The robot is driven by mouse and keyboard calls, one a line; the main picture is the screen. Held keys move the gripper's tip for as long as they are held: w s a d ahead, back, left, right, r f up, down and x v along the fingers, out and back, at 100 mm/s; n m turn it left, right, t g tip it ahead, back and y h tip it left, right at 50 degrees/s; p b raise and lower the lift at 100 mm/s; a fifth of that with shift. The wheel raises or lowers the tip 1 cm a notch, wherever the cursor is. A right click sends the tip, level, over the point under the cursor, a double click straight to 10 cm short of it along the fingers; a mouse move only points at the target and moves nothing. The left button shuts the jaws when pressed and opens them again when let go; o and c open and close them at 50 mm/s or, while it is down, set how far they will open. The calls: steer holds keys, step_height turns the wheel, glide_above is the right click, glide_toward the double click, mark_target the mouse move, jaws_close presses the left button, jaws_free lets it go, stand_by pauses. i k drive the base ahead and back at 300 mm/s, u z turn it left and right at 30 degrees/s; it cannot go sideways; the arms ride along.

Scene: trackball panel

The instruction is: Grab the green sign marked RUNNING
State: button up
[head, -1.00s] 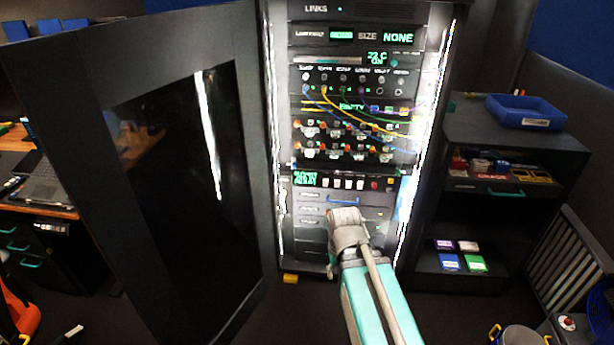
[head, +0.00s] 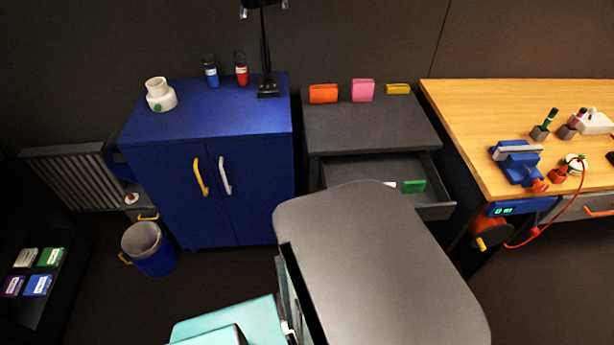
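A small green block (head: 413,186) lies in the open drawer (head: 437,207) of the dark grey drawer unit, toward the right of the drawer. It may be the green sign, but no lettering on it is readable from here. A small white piece (head: 389,184) is just left of it. The front left part of the drawer is hidden. My gripper is not in view; only a teal part of my arm shows at the bottom edge.
Orange (head: 323,94), pink (head: 363,91) and yellow (head: 397,89) pieces stand on the drawer unit (head: 365,127). A blue cabinet (head: 205,125) is left, a wooden workbench (head: 470,110) right. A blue bin (head: 150,250) stands on the floor. Small boxes, one green (head: 51,257), sit far left.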

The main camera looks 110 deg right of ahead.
mark_target(414, 187)
steer(key=z, duration=0.05)
steer(key=k, duration=1)
steer(key=z, duration=1.1)
steer(key=i, duration=0.1)
steer(key=z, duration=2.6)
